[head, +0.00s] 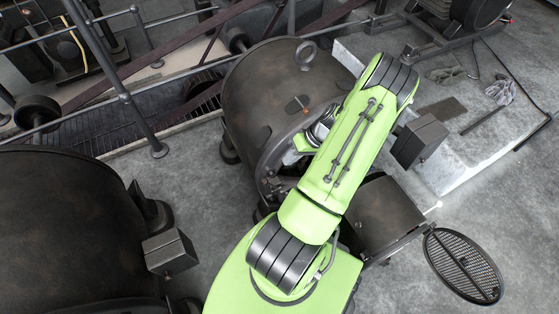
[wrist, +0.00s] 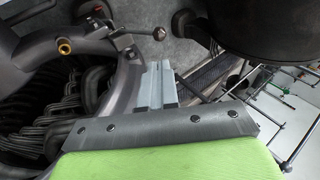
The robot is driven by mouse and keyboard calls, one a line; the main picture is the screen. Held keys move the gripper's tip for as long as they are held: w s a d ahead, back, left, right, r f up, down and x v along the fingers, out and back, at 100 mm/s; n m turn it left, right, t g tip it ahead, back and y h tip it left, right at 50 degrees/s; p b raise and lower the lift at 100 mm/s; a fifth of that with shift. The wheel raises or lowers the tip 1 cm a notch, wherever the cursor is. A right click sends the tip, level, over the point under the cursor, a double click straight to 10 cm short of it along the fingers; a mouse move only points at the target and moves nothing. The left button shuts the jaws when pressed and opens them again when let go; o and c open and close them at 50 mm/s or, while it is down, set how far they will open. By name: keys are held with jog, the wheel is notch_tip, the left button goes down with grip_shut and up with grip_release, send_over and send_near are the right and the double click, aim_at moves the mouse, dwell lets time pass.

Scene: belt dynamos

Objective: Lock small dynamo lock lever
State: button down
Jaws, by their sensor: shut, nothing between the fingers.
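The dark, rounded dynamo housing (head: 265,95) stands mid-picture in the head view, with a lifting eye on top and a small orange-tipped fitting on its side. My green arm covers part of its right side. In the wrist view, a short metal lever with a ball end (wrist: 158,33) sticks out from the curved grey dynamo frame (wrist: 125,85). I take this to be the lock lever, but cannot tell whether it is locked. My gripper (wrist: 160,68) is shut and empty, a little below the ball end in the picture, apparently apart from it. In the head view its fingers are hidden.
Another large dark machine (head: 65,225) fills the left of the head view. Metal railings (head: 125,95) run along the upper left. A perforated oval cover (head: 462,265) is at the lower right.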

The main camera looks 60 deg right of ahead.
aim_at(266, 180)
jog(key=b+x, duration=0.2)
jog(key=x, duration=0.9)
jog(key=shift+f+b, duration=0.3)
jog(key=shift+b, duration=0.05)
